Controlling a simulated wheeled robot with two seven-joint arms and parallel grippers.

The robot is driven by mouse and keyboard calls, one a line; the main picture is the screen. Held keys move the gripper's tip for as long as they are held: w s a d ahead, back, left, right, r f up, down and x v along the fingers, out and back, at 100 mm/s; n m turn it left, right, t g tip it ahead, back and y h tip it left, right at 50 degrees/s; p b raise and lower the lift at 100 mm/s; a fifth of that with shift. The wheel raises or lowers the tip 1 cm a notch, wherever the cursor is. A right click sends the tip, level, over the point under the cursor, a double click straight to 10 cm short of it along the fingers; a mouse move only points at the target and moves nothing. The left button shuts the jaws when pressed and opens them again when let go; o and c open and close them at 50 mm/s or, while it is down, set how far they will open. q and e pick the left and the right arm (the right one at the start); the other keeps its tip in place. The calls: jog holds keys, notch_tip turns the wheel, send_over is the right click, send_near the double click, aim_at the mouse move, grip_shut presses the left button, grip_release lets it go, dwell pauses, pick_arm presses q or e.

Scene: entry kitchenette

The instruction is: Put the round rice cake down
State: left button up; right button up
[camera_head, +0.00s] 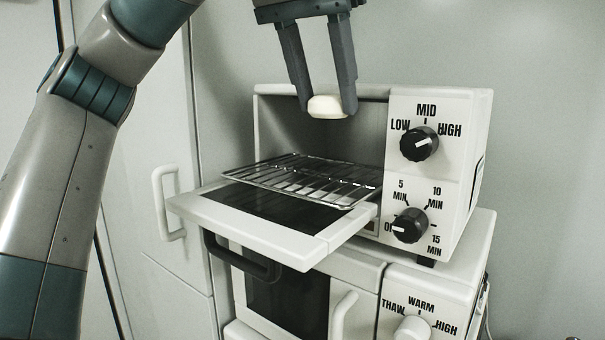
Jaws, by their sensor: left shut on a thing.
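The round rice cake (327,107) is a small, pale, flat disc. My left gripper (327,105) points down from the top of the view and is shut on the rice cake, one finger on each side. It holds the cake in front of the upper part of the toaster oven (440,180). The oven door (290,240) is folded down open. The wire rack (300,180) inside is bare and sits partly out over the door, below and apart from the cake. My right gripper is not in view.
The toaster oven stands on a second appliance with a dial (412,330) and handles. Its own front has an upper knob (419,143) and a lower knob (410,225). A white cabinet door with a handle (167,203) is at left.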

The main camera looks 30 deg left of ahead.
aim_at(323, 117)
pick_arm(q)
jog(key=shift+f, duration=0.4)
notch_tip(323, 117, down, 4)
jog(key=shift+w+f, duration=0.1)
jog(key=shift+w, duration=0.05)
jog(key=shift+f+p, duration=0.3)
jog(key=shift+f, duration=0.05)
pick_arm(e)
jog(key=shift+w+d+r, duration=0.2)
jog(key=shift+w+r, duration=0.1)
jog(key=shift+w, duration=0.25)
pick_arm(q)
jog(key=shift+f, duration=0.1)
notch_tip(323, 117, down, 4)
jog(key=shift+r+p, duration=0.25)
jog(key=shift+p, duration=0.35)
jog(key=shift+a+f, duration=0.1)
jog(key=shift+f, duration=0.1)
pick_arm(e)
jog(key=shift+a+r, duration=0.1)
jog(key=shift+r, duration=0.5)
